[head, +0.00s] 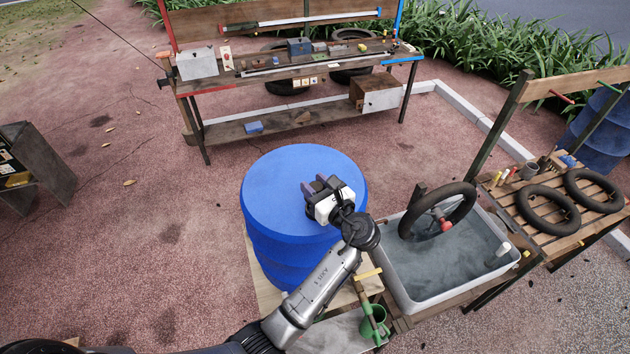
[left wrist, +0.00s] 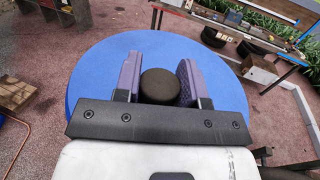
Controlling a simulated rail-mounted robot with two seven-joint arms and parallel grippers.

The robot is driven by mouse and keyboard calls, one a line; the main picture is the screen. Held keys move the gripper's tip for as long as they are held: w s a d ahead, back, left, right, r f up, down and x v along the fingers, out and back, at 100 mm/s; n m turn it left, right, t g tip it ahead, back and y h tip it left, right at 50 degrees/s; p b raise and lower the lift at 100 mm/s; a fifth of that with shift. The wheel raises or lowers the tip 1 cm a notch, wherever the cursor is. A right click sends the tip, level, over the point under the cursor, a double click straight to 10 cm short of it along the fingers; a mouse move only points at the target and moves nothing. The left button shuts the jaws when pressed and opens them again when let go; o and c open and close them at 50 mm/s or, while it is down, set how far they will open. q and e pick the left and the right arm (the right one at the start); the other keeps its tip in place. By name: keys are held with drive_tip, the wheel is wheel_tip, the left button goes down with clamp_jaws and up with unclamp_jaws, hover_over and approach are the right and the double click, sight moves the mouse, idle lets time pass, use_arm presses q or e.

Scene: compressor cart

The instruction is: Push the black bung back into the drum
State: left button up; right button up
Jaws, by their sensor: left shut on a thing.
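The blue drum (head: 275,185) stands upright in the middle of the head view. Its flat blue top also fills much of the left wrist view (left wrist: 90,75). My left gripper (head: 318,187) is over the right part of the drum top, its purple fingers pointing at the drum. In the left wrist view, the round black bung (left wrist: 160,86) sits between the two fingers of my left gripper (left wrist: 160,80), which is shut on it. In the head view the gripper hides the bung. I cannot tell whether the bung is touching the drum or its hole.
A grey water tub (head: 400,285) with a black tyre (head: 437,210) stands right of the drum. A slatted table (head: 535,220) with tyres is farther right. A workbench (head: 295,65) stands behind.

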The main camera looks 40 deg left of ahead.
use_arm(q)
drive_tip(key=shift+f, duration=0.45)
idle(0.6)
drive_tip(key=shift+p, duration=0.4)
idle(0.4)
drive_tip(key=shift+p, duration=0.55)
idle(0.8)
drive_tip(key=shift+p, duration=0.5)
